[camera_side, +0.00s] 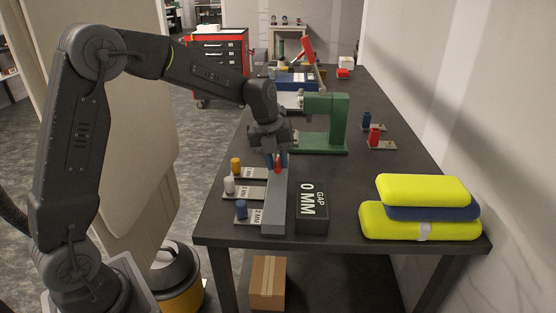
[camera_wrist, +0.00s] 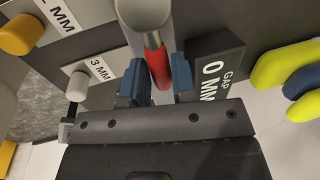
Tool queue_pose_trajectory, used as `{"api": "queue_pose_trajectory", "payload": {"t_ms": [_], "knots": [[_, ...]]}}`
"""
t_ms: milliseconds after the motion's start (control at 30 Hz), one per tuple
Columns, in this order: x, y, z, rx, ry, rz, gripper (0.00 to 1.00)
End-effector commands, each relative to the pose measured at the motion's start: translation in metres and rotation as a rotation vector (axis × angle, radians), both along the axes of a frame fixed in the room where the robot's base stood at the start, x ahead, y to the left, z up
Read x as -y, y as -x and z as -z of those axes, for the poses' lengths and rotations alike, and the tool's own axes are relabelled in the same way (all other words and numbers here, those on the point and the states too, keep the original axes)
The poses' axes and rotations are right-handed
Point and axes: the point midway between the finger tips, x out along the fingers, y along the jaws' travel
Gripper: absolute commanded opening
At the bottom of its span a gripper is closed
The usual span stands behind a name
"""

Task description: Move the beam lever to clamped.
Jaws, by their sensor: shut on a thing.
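The lever's red handle (camera_wrist: 159,66) stands between the two blue fingertips in the wrist view, with a pale metal rod above it. My gripper (camera_wrist: 158,82) is shut on this red handle. In the side view my gripper (camera_side: 277,161) points down at the far end of a long grey bar (camera_side: 274,205), with a little red (camera_side: 278,168) showing between the fingers. The fingers hide part of the handle. I cannot tell from these views how far the lever is turned.
A dark block marked "GAP 0 MM" (camera_side: 312,205) stands just right of the bar. Plates with orange (camera_side: 236,165), white (camera_side: 229,185) and blue (camera_side: 241,209) knobs lie left. A green frame (camera_side: 338,125) stands behind. Yellow and blue cushions (camera_side: 420,210) lie at the front right.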

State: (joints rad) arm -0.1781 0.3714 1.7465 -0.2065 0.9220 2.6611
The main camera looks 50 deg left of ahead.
Motion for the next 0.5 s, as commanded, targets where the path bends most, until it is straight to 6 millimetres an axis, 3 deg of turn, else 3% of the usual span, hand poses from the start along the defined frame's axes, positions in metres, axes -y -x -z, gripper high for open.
{"api": "queue_pose_trajectory", "payload": {"t_ms": [267, 300, 500], "knots": [[-0.0013, 0.0011, 0.0006, -0.003, -0.005, 0.011, 0.0], [-0.0014, 0.0012, 0.0007, -0.003, -0.005, 0.012, 0.27], [-0.001, 0.0008, 0.0005, -0.003, -0.004, 0.008, 0.46]]}}
